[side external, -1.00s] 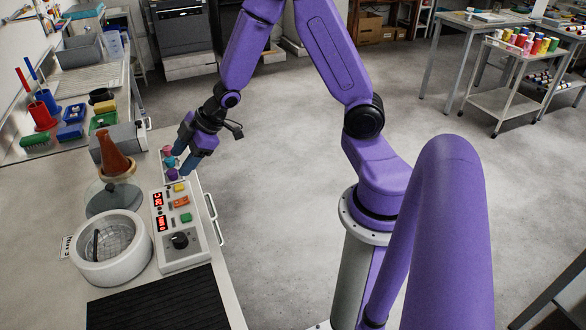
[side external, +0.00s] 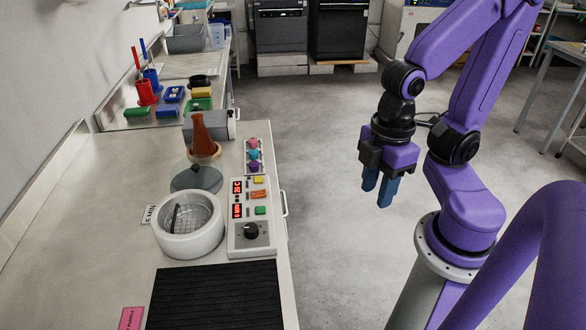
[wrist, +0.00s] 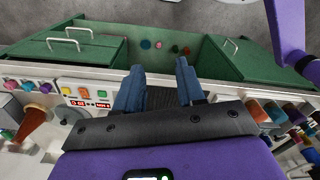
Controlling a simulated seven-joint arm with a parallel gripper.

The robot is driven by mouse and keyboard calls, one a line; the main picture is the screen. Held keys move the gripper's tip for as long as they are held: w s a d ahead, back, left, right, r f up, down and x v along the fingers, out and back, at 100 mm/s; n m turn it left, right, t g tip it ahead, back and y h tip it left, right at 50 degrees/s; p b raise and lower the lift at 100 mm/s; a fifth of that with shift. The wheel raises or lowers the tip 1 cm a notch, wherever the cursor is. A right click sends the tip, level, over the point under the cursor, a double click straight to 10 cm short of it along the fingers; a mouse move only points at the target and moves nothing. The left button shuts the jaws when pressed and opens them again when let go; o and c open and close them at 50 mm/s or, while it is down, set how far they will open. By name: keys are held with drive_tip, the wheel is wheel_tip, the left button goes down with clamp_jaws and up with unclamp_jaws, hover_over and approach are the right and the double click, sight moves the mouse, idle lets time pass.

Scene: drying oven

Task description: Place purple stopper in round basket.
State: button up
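The purple stopper (side external: 254,166) sits nearest the camera in a small rack on the bench, in line with a teal stopper (side external: 254,155) and a pink stopper (side external: 253,143). The round wire basket (side external: 194,214) is inside the round white vessel, which is uncovered, with a dark handle standing in it. My gripper (side external: 376,193) points down over the floor, right of the bench and well away from the stopper and basket. In the wrist view its blue fingers (wrist: 158,92) are apart with nothing held between them.
A control panel (side external: 249,232) with buttons and a knob stands right of the vessel. A grey lid (side external: 196,178) and a brown flask (side external: 201,135) are behind it. A black ribbed mat (side external: 215,297) lies in front. Open floor separates my gripper from the bench.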

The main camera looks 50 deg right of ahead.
drive_tip(key=w+a+r+m, duration=0.2)
drive_tip(key=w+a, duration=0.2)
drive_tip(key=w, duration=0.7)
drive_tip(key=m, duration=0.6)
hover_over(254, 163)
wheel_tip(254, 163, down, 3)
drive_tip(key=f, duration=1.1)
drive_tip(key=shift+s+f, duration=0.2)
drive_tip(key=shift+w+f, duration=0.2)
drive_tip(key=shift+f, duration=2.5)
clamp_jaws()
drive_tip(key=shift+r, duration=0.1)
